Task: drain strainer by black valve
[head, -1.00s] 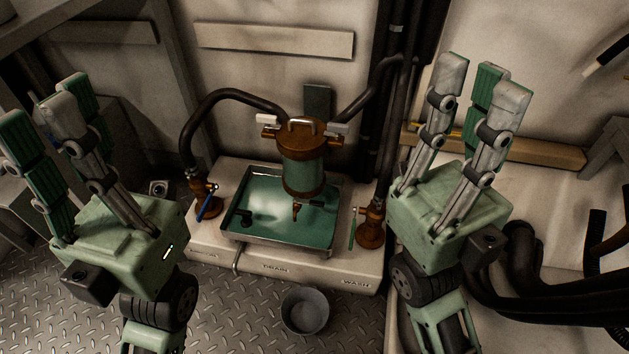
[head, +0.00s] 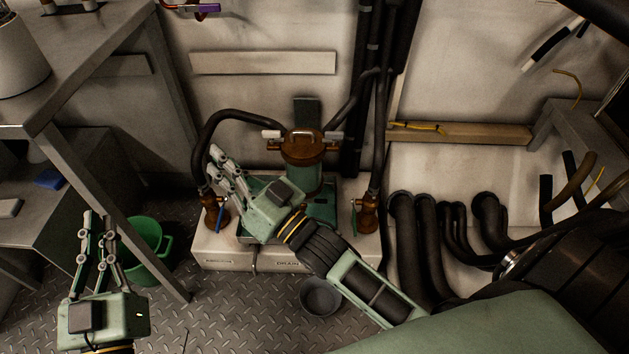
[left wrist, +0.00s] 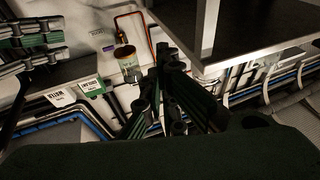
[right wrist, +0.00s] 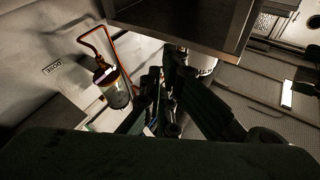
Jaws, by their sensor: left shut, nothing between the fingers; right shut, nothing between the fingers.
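The strainer (head: 303,150), a green cylinder with a brown cap, stands at the back of the bench with a hose on each side. Its drain tray (head: 322,212) lies below, mostly hidden by my right arm. My right gripper (head: 217,160) is shut and empty, reaching over the tray's left side close to the left brown valve (head: 210,205) with a blue handle; I cannot tell if it touches. The right brown valve (head: 368,212) has a green handle. I cannot make out a black valve. My left gripper (head: 98,217) is shut and empty, at lower left, away from the bench.
A grey bucket (head: 320,297) stands on the floor before the bench. A green bucket (head: 150,250) is behind a slanting table leg. Thick black hoses (head: 427,240) fill the right side. A canister with an orange pipe shows in the right wrist view (right wrist: 115,88).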

